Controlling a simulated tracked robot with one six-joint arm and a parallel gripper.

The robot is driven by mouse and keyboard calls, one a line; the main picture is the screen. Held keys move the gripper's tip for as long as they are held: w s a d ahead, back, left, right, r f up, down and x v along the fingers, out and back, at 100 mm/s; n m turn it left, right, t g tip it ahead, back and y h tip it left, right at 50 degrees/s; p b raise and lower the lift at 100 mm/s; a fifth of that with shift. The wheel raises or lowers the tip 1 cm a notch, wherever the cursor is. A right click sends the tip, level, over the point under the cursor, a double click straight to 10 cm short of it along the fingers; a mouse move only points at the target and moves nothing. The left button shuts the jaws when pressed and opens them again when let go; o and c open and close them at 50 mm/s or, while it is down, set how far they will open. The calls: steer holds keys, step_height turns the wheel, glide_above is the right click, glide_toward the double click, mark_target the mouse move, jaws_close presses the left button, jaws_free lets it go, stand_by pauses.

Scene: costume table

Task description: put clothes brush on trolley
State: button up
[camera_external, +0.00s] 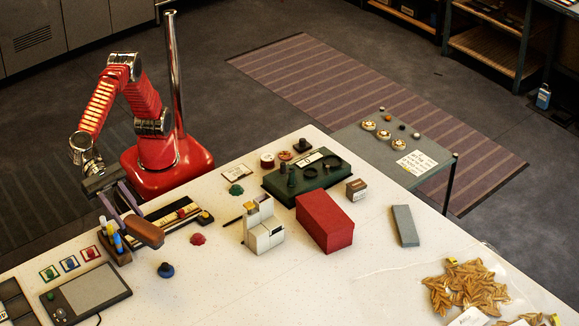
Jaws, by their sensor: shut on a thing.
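My gripper (132,217) is low over the left part of the white table, with its two purple fingers pointing down. It is shut on the clothes brush (146,233), a brown, rounded oblong that tilts down to the right. The fingers cover the brush's near left end, and I cannot tell how far it is above the table. The trolley (350,139) is a grey-green surface beyond the table's far right edge, with a dark leg. Several small round items and a written card stand on it.
A wooden pen holder (121,257) is close beside the brush. A red box (324,222), a white organiser (265,235) and a dark green tray (272,184) stand between my gripper and the trolley. The trolley's left part looks bare.

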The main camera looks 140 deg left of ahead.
steer(key=s+f+m+g+h, duration=0.1)
steer(key=s+f+m+h, duration=0.2)
steer(key=s, duration=0.6)
steer(key=s+f+m+g+h, duration=0.1)
steer(key=s+f+m+h, duration=0.2)
steer(key=s, duration=0.7)
steer(key=s+f+m+g+h, duration=0.1)
steer(key=s+f+m+h, duration=0.2)
steer(key=s, duration=0.6)
step_height(320, 180, down, 3)
steer(key=shift+s+a+r+h, duration=0.1)
steer(key=shift+s+a+h, duration=0.2)
steer(key=shift+a+h, duration=0.2)
steer(key=w+a+f+n+t+y, duration=0.1)
steer(key=w+a+n+y, duration=0.4)
steer(key=w, duration=0.9)
steer(key=w+a+f+n+t+y, duration=0.2)
steer(key=w+a+f+n+y, duration=0.2)
steer(key=w+a, duration=0.6)
steer(key=w+n+y, duration=0.1)
steer(key=w+y, duration=0.1)
steer(key=w, duration=0.1)
steer(key=shift+w+a, duration=0.2)
steer(key=shift+w, duration=0.2)
steer(key=shift+f, duration=0.1)
steer(key=shift+f, duration=3)
